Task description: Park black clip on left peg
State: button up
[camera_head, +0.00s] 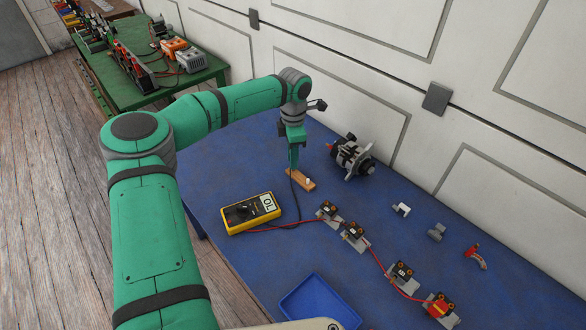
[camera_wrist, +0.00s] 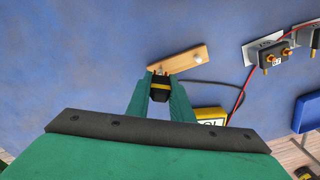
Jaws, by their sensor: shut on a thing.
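My gripper (camera_head: 293,163) is over the left end of the small wooden peg board (camera_head: 301,182) on the blue table. In the wrist view my gripper (camera_wrist: 161,95) is shut on the black clip (camera_wrist: 160,80), which has a yellow band. The clip is at the left end of the board (camera_wrist: 178,62); I cannot tell whether it touches the left peg, which is hidden behind it. The white right peg (camera_wrist: 197,62) is bare and also shows in the head view (camera_head: 308,181). The clip is hidden by the fingers in the head view.
A yellow multimeter (camera_head: 251,213) with a black and a red lead lies left of the board. An alternator (camera_head: 352,157) stands behind right. Several terminal blocks (camera_head: 352,232) run along the front right. A blue tray (camera_head: 319,303) is at the front.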

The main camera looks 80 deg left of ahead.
jog(key=shift+f, duration=0.25)
jog(key=o, duration=0.9)
jog(key=shift+r, duration=4.25)
